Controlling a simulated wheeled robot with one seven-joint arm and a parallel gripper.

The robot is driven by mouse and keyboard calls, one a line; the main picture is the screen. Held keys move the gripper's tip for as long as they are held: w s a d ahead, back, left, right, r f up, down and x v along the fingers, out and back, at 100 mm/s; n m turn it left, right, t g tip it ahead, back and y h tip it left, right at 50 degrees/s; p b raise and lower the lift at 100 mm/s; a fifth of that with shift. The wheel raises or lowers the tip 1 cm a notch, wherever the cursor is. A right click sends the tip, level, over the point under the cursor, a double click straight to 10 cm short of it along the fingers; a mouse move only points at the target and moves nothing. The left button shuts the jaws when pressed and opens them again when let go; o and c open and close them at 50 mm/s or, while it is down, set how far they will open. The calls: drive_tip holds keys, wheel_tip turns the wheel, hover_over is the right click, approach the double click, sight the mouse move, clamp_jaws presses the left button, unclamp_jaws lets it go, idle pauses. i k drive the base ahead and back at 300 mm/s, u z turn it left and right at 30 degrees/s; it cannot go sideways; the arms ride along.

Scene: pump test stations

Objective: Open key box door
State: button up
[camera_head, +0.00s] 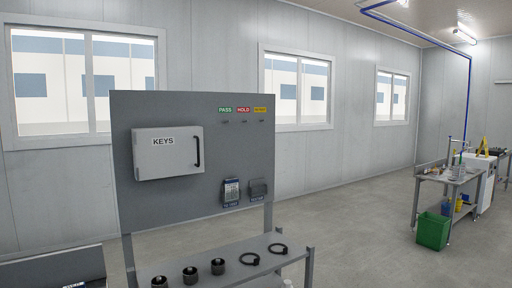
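The key box (160,163) is a light grey box labelled "KEYS", mounted on the left part of a dark grey upright panel (205,112). Its door (165,160) looks shut, with a dark vertical handle (197,151) near its right edge. My gripper is not in the head view.
Green, red and yellow tags with small hooks, and two small devices (232,192), are on the panel. A shelf below holds dark cups (190,275) and rings (279,249). Open floor lies right, before a workbench (447,174) and green bin (433,231).

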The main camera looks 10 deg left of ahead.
sight(159, 153)
drive_tip(key=u, duration=0.15)
drive_tip(key=i, duration=1.1)
drive_tip(key=u, duration=1.2)
drive_tip(key=i, duration=0.7)
drive_tip(key=u, duration=0.7)
